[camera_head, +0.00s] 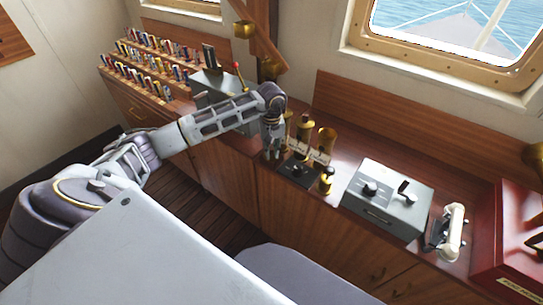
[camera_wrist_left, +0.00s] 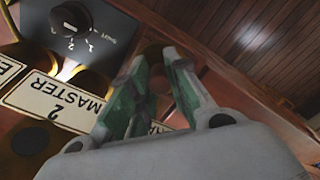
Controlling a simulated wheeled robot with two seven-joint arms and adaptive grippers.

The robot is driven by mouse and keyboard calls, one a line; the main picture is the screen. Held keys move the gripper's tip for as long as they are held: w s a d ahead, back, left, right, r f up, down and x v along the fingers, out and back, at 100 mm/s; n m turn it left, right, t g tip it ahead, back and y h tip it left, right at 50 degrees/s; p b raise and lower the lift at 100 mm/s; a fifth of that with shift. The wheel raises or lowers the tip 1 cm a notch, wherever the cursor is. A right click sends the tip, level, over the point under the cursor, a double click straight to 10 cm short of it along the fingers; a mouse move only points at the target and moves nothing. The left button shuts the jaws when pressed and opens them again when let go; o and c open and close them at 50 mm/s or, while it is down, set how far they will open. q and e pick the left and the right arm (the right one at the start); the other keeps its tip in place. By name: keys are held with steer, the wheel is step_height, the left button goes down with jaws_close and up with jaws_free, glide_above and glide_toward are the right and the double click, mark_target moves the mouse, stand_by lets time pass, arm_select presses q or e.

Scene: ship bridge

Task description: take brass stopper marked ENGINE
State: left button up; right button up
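Several brass pieces stand on the wooden counter: a tall one (camera_head: 305,126), a flared one (camera_head: 327,137) and a short one (camera_head: 327,182), with small pale plates beside them. I cannot read ENGINE on any of them. My left gripper (camera_head: 271,152) points down at the left end of this group. In the left wrist view its green-padded fingers (camera_wrist_left: 156,62) are apart, with no held object visible between them. A plate reading MASTER 2 (camera_wrist_left: 60,103) lies left of the fingers; another plate (camera_wrist_left: 8,70) is cut off at the edge. My right gripper is out of view.
A black box with a dial (camera_head: 299,170) sits in front of the brass pieces; its knob shows in the left wrist view (camera_wrist_left: 72,20). A grey control box (camera_head: 390,200), handset (camera_head: 447,232) and red case (camera_head: 510,245) stand to the right. A rack of coloured rolls (camera_head: 150,62) is at left.

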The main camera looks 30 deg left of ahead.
mark_target(272, 149)
arm_select(q)
jaws_close()
steer(key=shift+r, duration=0.15)
step_height(272, 149, up, 8)
steer(key=shift+r, duration=0.15)
steer(key=shift+r+b, duration=0.3)
steer(key=shift+r, duration=0.4)
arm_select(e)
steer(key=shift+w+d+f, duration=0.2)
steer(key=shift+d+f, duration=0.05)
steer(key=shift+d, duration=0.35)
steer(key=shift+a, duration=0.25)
